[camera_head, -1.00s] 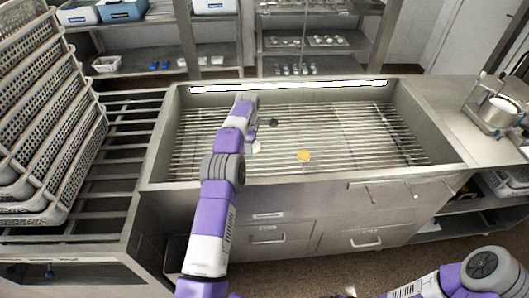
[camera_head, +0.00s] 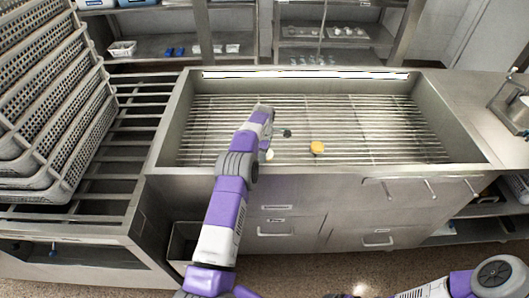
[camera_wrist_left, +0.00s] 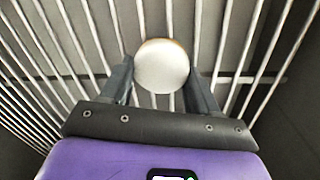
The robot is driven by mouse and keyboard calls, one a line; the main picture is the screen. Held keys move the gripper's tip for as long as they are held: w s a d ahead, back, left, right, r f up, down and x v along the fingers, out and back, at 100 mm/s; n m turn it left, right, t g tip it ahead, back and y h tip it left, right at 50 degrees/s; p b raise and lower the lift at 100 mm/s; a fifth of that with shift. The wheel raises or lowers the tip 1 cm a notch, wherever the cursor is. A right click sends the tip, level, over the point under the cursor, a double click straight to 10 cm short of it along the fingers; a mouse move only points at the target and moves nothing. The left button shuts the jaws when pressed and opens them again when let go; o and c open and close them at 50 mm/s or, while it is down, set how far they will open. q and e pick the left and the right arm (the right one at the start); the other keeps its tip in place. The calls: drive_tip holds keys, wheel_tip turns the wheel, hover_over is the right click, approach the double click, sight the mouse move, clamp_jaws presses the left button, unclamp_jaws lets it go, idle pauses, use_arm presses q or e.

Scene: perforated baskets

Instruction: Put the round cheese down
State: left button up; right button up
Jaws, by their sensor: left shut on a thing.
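The round cheese (camera_wrist_left: 162,62) is a pale, cream-white disc in the left wrist view, between the two dark fingers of my left gripper (camera_wrist_left: 159,78). The gripper is shut on it. Metal bars show behind the cheese; I cannot tell whether it touches them. In the head view a small pale patch (camera_head: 270,155), apparently the cheese, shows beside my left forearm over the front left part of the grated basin. The arm hides much of the gripper there. My right gripper is not in view; only part of the right arm shows at the lower right.
The wide metal basin has a bar grate (camera_head: 380,125) and raised rims. A yellow-orange round thing (camera_head: 317,148) lies on the grate, right of the cheese. The grate's right side is clear. Stacked perforated baskets (camera_head: 60,120) stand at left. A counter and shelves are beyond.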

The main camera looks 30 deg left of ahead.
use_arm(q)
drive_tip(key=shift+r, duration=0.15)
drive_tip(key=o, duration=1.2)
drive_tip(key=shift+f, duration=0.2)
drive_tip(key=shift+c, duration=0.2)
drive_tip(key=shift+r, duration=0.3)
wheel_tip(320, 180, up, 12)
drive_tip(key=s+p, duration=0.1)
drive_tip(key=p, duration=0.1)
drive_tip(key=shift+d+p, duration=0.15)
drive_tip(key=shift+p, duration=0.2)
drive_tip(key=shift+f, duration=0.15)
